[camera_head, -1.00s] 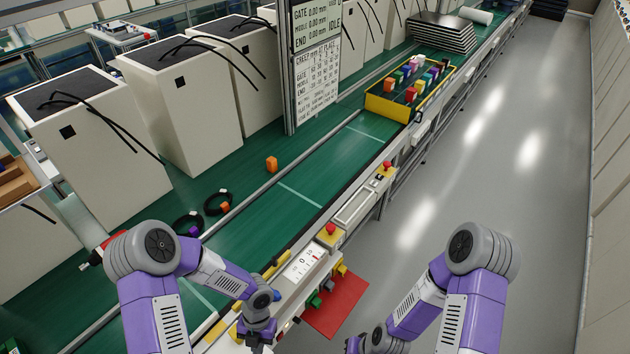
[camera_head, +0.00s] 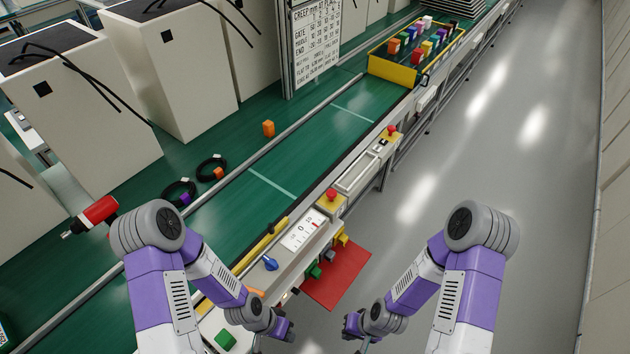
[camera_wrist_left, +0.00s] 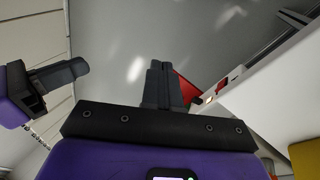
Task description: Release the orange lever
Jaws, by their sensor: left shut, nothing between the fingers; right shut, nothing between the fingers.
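A row of small handles sticks out from the front side of the control panel (camera_head: 288,262): a green one (camera_head: 314,271), a grey one (camera_head: 330,256) and a yellow-orange one (camera_head: 343,239). I cannot tell for sure which is the orange lever; the yellow-orange one is closest in colour. My left gripper (camera_head: 287,329) is shut and empty, low beside the panel's near end and apart from these handles. Its shut fingers show in the left wrist view (camera_wrist_left: 162,84), over the floor. My right gripper (camera_head: 352,326) is shut and empty, to the right of the left one.
A blue knob (camera_head: 270,263) and a dial plate (camera_head: 303,230) are on the panel. A red sheet (camera_head: 338,278) lies below the handles. Red stop buttons (camera_head: 331,194) stand along the conveyor's edge. A yellow crate of blocks (camera_head: 395,72) is farther back. Grey floor to the right is clear.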

